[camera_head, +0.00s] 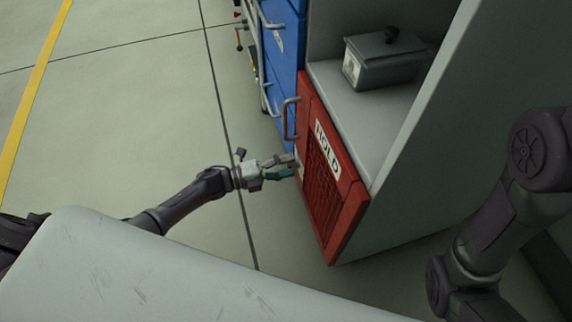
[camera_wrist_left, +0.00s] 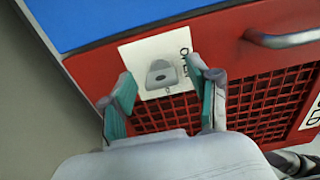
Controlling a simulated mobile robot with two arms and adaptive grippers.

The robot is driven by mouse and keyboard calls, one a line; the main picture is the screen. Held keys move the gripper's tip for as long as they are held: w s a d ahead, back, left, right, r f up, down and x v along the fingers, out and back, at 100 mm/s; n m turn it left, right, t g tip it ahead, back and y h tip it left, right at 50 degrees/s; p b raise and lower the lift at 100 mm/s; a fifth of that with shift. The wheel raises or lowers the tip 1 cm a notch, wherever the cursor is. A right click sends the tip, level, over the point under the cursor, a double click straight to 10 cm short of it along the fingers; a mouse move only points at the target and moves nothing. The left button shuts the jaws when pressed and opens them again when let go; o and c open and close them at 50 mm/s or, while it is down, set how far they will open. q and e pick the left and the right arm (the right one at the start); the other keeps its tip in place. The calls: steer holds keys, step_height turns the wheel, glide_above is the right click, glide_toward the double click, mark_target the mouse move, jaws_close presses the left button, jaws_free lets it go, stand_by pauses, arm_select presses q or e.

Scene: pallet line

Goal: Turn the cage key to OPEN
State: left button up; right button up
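The red cage door (camera_head: 322,200) with a HOLD label and a dark mesh is closed at the lower front of the grey cabinet. In the left wrist view a grey key knob (camera_wrist_left: 161,74) sits on a white plate (camera_wrist_left: 150,50) on the red frame (camera_wrist_left: 215,42); the plate's lettering is partly hidden by a finger. My left gripper (camera_head: 283,168) is at the cage's left edge; in the left wrist view its green-padded fingers (camera_wrist_left: 163,98) are apart, one on each side of the knob, with no clear contact. My right gripper is out of view.
Blue drawers (camera_head: 279,55) with grey handles stand beside the cage. A metal handle (camera_head: 289,118) sticks out near the cage's top left corner. A grey lidded box (camera_head: 385,62) stands on the shelf above. The floor to the left is clear.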

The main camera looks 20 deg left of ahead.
arm_select(q)
steer(key=v, duration=1.2)
stand_by(0.4)
